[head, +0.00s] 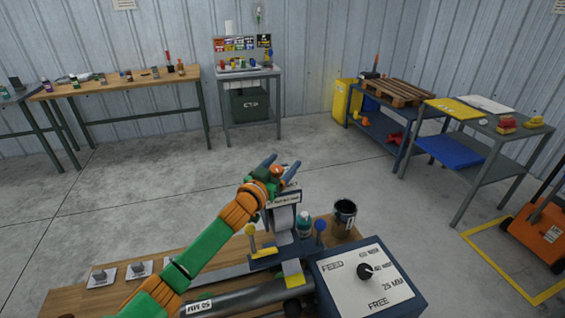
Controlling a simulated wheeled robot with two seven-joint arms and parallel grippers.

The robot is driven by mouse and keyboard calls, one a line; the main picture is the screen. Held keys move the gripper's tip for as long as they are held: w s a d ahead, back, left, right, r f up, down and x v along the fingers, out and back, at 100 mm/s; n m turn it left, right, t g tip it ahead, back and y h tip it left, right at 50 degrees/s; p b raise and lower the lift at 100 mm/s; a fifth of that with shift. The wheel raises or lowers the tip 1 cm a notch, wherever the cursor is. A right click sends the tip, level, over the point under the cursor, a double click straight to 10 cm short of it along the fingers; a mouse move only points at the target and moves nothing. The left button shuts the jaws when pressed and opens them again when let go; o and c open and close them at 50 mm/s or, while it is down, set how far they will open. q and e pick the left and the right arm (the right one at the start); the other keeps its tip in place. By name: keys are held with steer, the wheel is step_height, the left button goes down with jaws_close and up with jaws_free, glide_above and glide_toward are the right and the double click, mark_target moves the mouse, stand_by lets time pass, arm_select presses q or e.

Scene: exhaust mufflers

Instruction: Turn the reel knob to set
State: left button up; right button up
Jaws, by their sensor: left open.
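A box with a pale sloped panel (350,287) marked FEED and FREE stands at the front of the bench. A black round knob (365,271) sits on this panel, with small printed labels to its right. My left gripper (279,165) is at the end of the green and orange arm, up and left of the knob and apart from it. Its jaws are open and look empty. It is over a grey reel-like part (284,217) on the bench machine. My right gripper is not in view.
A dark cup (344,214), a teal bottle (304,224), a blue-topped lever (320,230) and a yellow-topped lever (251,232) stand near the panel. A pipe (240,299) marked 50 MM lies in front.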

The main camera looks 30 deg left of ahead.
arm_select(q)
steer(key=shift+w+f, duration=0.1)
steer(key=shift+w, duration=0.15)
steer(key=shift+s+r, duration=0.2)
steer(key=shift+s, duration=0.1)
steer(key=shift+c, duration=0.4)
steer(key=shift+s, duration=0.15)
steer(key=c, duration=0.4)
steer(key=shift+r, duration=0.1)
jaws_close()
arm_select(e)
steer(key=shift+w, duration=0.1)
